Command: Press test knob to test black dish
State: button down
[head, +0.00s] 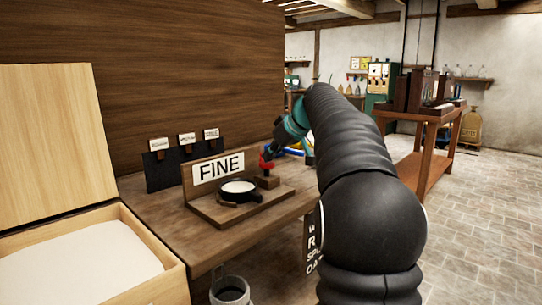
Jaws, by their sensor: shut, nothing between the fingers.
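The black dish (240,197) sits on a wooden stand (222,217) in front of a sign reading FINE (219,167). White material fills the dish. A red knob (265,163) stands on a small wooden block at the right end of the stand, to the right of the dish. My gripper (271,152) is shut and empty, with its tips pointing down at the knob. The tips are at or just above the knob; I cannot tell whether they touch. My arm reaches in from the right.
An open wooden box (85,262) of white powder stands at the left. Small labelled cards (186,138) stand on a dark rack behind the stand. Blue and yellow items lie behind my gripper. A metal container (229,292) is below the front edge.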

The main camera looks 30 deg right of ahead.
jog(key=v, duration=1.1)
jog(key=shift+w+r, duration=0.3)
jog(key=shift+r, duration=0.15)
jog(key=shift+a, duration=0.1)
jog(key=s+a+f+m+g+h, duration=0.1)
jog(key=s+a+f, duration=0.4)
jog(key=s+a, duration=0.25)
jog(key=s+a+f+m+g, duration=0.1)
jog(key=s+a+f+m, duration=0.1)
jog(key=s+a+f, duration=0.55)
jog(key=s+a+f+h, duration=0.1)
jog(key=s+a+f, duration=0.2)
jog(key=s+f, duration=0.4)
jog(key=s+a+f+m+h, duration=0.1)
jog(key=s+a+f, duration=0.2)
jog(key=s+f, duration=0.5)
jog(key=shift+a+f+g, duration=0.35)
jog(key=shift+f+g, duration=0.05)
jog(key=shift+f, duration=0.2)
